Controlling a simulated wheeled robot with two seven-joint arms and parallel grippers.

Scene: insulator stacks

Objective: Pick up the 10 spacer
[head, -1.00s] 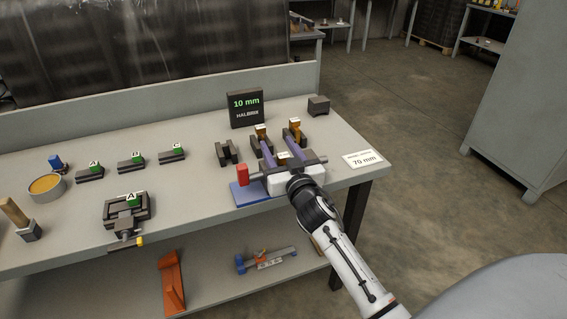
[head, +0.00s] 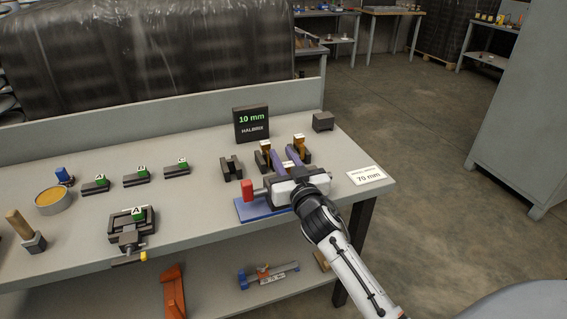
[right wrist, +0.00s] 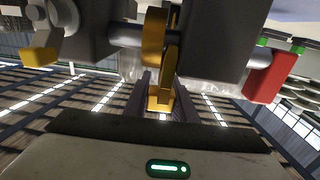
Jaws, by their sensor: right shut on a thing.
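My right gripper (head: 286,158) reaches over the front right of the bench, its two purple fingers close together. In the right wrist view the fingers (right wrist: 163,94) stand on either side of a gold piece (right wrist: 160,97), which I take to be the spacer, and are shut on it. No number on it is readable. Two other gold pieces with white tags, one at left (head: 265,146) and one at right (head: 299,142), stand in dark holders behind the fingers. The gripper body hides much of the spot below. My left gripper is not in view.
A dark display (head: 251,124) reading 10 mm stands behind. A red block (head: 248,190) and a blue plate (head: 256,209) lie left of the gripper. A dark clamp (head: 131,229) marked A is further left. A 70 mm card (head: 366,176) lies at right.

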